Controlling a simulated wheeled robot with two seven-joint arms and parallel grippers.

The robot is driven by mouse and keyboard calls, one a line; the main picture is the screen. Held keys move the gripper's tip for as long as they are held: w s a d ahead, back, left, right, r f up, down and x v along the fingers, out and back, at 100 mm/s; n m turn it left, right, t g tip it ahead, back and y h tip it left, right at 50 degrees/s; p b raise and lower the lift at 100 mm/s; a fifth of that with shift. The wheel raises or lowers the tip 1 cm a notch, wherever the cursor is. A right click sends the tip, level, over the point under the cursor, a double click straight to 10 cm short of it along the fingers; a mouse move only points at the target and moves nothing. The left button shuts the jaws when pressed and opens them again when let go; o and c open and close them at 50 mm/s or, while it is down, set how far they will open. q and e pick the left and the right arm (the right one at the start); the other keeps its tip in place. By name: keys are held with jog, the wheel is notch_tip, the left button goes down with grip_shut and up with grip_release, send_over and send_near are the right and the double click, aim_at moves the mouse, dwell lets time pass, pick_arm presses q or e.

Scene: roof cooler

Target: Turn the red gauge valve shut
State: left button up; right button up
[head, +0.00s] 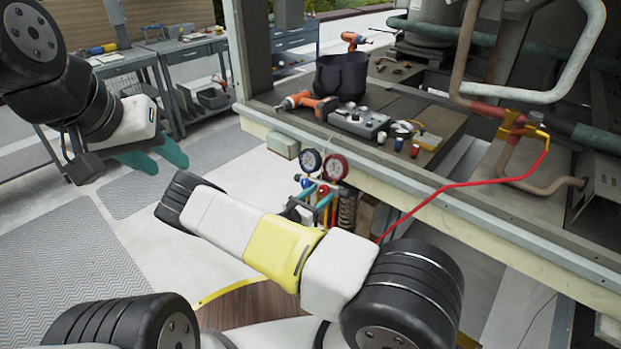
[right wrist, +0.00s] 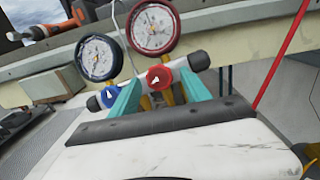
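The red gauge valve (right wrist: 159,78) is a round red knob on the manifold's front, below the red-rimmed gauge (right wrist: 153,27). In the right wrist view, my right gripper (right wrist: 159,82) has its teal fingers apart, one on each side of the red knob, with visible gaps; I cannot tell the depth. The blue knob (right wrist: 109,97) sits left of the left finger, below the blue-rimmed gauge (right wrist: 98,58). In the head view, the red knob (head: 323,190) is small and partly crowded by my right gripper's fingers. My left gripper (head: 170,168) is open and empty, far left.
A red hose (head: 440,189) runs from behind my right arm to a pipe clamp (head: 525,127). The ledge above holds an orange drill (head: 305,102), a black bucket (head: 342,75) and a grey box (head: 360,122).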

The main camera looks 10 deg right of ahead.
grip_shut()
jog(key=shift+m, duration=0.3)
jog(key=m, duration=0.2)
jog(key=m+g+h, duration=0.1)
jog(key=m+g, duration=0.1)
jog(key=m, duration=0.1)
jog(key=shift+w+a+m+h, duration=0.2)
jog(key=shift+w+m+h, duration=0.05)
jog(key=shift+m+h, duration=0.05)
jog(key=m+g, duration=0.1)
jog(key=m, duration=0.2)
jog(key=m+g, duration=0.1)
jog(key=m, duration=0.2)
jog(key=shift+w+a+m+g+h, duration=0.1)
jog(key=shift+w+m+g+h, duration=0.1)
jog(key=shift+m+g+h, duration=0.15)
jog(key=m, duration=0.2)
jog(key=m+g, duration=0.1)
jog(key=m, duration=0.1)
jog(key=m+g, duration=0.1)
jog(key=m, duration=0.1)
jog(key=shift+w+r+m, duration=0.15)
jog(key=shift+r+m, duration=0.1)
jog(key=m+g+y, duration=0.1)
jog(key=m, duration=0.1)
jog(key=m+y, duration=0.1)
jog(key=m, duration=0.2)
jog(key=shift+w+r+g, duration=0.1)
jog(key=shift+r+g, duration=0.1)
jog(key=shift+g, duration=0.15)
